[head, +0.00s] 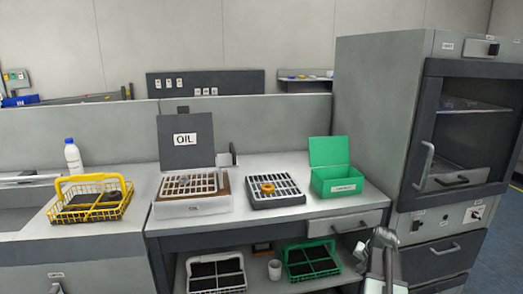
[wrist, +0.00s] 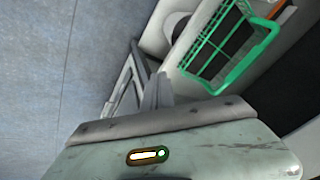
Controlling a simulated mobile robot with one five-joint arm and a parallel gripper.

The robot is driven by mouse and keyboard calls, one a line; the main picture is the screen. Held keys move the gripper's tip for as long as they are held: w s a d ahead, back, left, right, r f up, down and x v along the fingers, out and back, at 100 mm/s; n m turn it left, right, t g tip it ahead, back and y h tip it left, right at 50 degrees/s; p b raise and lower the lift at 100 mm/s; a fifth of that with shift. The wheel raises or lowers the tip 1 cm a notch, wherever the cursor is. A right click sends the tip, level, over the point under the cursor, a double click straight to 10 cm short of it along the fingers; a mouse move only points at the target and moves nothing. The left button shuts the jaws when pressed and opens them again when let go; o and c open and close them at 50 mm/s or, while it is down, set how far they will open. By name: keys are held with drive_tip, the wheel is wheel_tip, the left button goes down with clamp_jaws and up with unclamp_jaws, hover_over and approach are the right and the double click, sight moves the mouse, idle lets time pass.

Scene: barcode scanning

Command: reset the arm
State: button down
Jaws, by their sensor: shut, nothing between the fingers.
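My gripper (wrist: 157,92) is shut and empty in the wrist view, its narrow grey fingers pointing away from the camera. In the head view part of my arm shows at the lower right, in front of the workbench (head: 262,217) and near the drawer cabinet; its fingers are hard to make out there. In the wrist view a green wire basket (wrist: 232,80) lies beyond the fingers to the upper right, apart from them. The same basket is on the shelf under the bench in the head view (head: 335,270).
A yellow basket (head: 70,215) and bottle (head: 73,157) are left. A tall grey cabinet (head: 375,100) stands right. Blue-grey floor shows clear.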

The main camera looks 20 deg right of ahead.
drive_tip(key=w+a+f+n+g+y, duration=0.1)
drive_tip(key=w+a+n, duration=0.15)
drive_tip(key=a, duration=0.95)
drive_tip(key=w+a+n+g+y, duration=0.1)
drive_tip(key=w+a+n, duration=0.15)
drive_tip(key=a, duration=0.85)
drive_tip(key=s+a+n+g, duration=0.1)
drive_tip(key=s+a+n, duration=0.2)
drive_tip(key=a, duration=0.8)
drive_tip(key=s+a+n+g, duration=0.1)
drive_tip(key=s+a+n, duration=0.15)
drive_tip(key=a, duration=0.75)
wheel_tip(320, 180, up, 20)
drive_tip(key=p, duration=2.1)
drive_tip(key=shift+a+r+n+h, duration=0.25)
drive_tip(key=shift+a+n+h, duration=0.1)
drive_tip(key=shift+a, duration=0.1)
